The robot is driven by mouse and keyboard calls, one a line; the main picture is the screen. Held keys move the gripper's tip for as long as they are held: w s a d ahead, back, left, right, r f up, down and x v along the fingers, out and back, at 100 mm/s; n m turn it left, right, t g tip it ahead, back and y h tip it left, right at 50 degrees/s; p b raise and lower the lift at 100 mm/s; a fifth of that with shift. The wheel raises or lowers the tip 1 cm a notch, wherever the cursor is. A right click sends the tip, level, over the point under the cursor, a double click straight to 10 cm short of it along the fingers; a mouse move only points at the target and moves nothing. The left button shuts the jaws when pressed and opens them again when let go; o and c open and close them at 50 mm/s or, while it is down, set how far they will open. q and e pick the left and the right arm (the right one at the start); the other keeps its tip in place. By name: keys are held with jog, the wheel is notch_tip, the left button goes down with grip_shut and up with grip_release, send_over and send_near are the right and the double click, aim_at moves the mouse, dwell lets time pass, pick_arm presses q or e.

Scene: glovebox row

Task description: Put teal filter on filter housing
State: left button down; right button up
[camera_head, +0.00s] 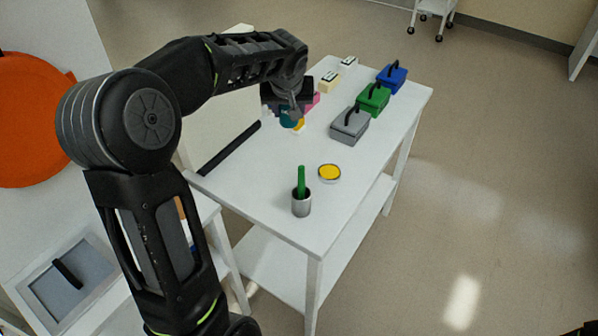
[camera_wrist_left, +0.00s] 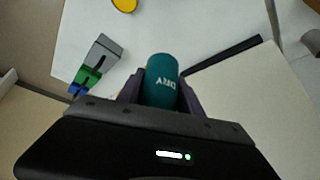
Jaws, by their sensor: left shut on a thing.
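My left gripper (camera_head: 291,107) is shut on the teal filter (camera_head: 288,118), over the far left part of the white table. My right gripper is not in view.
A black bar (camera_head: 230,148) lies along the left edge. The table's middle is clear.

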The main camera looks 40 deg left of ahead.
pick_arm(q)
notch_tip(320, 180, down, 10)
jog(key=b, duration=0.9)
jog(key=shift+s, duration=0.2)
jog(key=shift+d, duration=0.15)
send_near(291, 172)
jog(key=shift+w+a+f, duration=0.15)
jog(key=shift+w+a, duration=0.6)
jog(key=shift+w, duration=0.25)
notch_tip(291, 172, down, 4)
jog(key=shift+r, duration=0.25)
jog(key=shift+f, duration=0.15)
